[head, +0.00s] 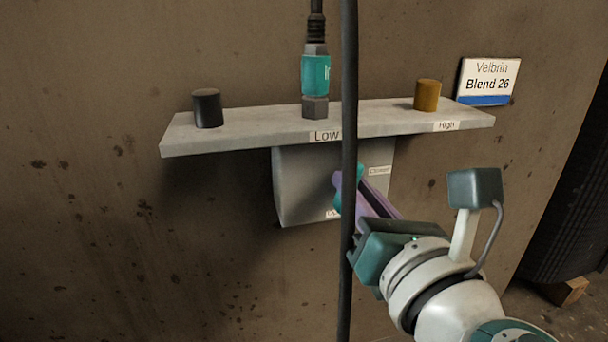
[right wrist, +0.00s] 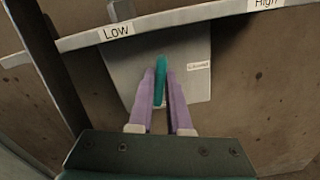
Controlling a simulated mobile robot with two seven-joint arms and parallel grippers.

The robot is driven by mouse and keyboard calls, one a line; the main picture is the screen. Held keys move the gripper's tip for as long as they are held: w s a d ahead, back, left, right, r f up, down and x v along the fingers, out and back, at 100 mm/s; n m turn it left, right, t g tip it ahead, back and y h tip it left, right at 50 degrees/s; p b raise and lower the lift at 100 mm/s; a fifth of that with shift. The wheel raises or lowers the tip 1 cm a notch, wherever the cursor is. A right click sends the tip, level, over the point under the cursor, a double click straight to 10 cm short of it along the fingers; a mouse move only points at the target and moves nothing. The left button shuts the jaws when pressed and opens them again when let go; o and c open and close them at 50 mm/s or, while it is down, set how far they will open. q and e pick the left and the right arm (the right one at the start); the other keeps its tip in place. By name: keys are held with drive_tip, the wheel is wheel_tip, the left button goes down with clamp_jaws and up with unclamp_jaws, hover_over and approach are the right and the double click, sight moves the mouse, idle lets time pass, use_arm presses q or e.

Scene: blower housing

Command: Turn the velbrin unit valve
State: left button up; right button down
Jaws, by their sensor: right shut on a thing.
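The Velbrin valve is a grey block (head: 300,185) under a shelf on the wall, with a teal handle (right wrist: 161,70). In the right wrist view the handle stands roughly upright, lengthwise between the fingers. My right gripper (right wrist: 161,88) has its two purple fingers shut on the handle. In the head view the gripper (head: 350,190) reaches the block from the lower right, and a black hose hides part of the handle. A label reading "Closed" (head: 379,170) is at the block's right; another label at its lower edge is partly hidden. My left gripper is out of view.
A grey shelf (head: 250,128) labelled Low and High carries a black cap (head: 207,108), a teal hose connector (head: 315,75) and a brass-coloured cap (head: 427,95). The black hose (head: 349,80) hangs in front of the valve. A "Velbrin Blend 26" sign (head: 488,80) is at upper right.

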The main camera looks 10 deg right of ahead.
drive_tip(key=shift+d+f+m+b, duration=0.1)
drive_tip(key=shift+m+b, duration=0.45)
drive_tip(key=shift+m, duration=1.85)
drive_tip(key=shift+d+f+m+b, duration=0.15)
drive_tip(key=shift+m+b, duration=0.45)
drive_tip(key=shift+m, duration=1.8)
drive_tip(key=shift+f+m+b, duration=0.1)
drive_tip(key=shift+m+b, duration=0.45)
drive_tip(key=shift+m, duration=1.85)
drive_tip(key=c, duration=0.9)
unclamp_jaws()
drive_tip(key=shift+o, duration=0.2)
drive_tip(key=s, duration=1)
drive_tip(key=shift+d, duration=0.2)
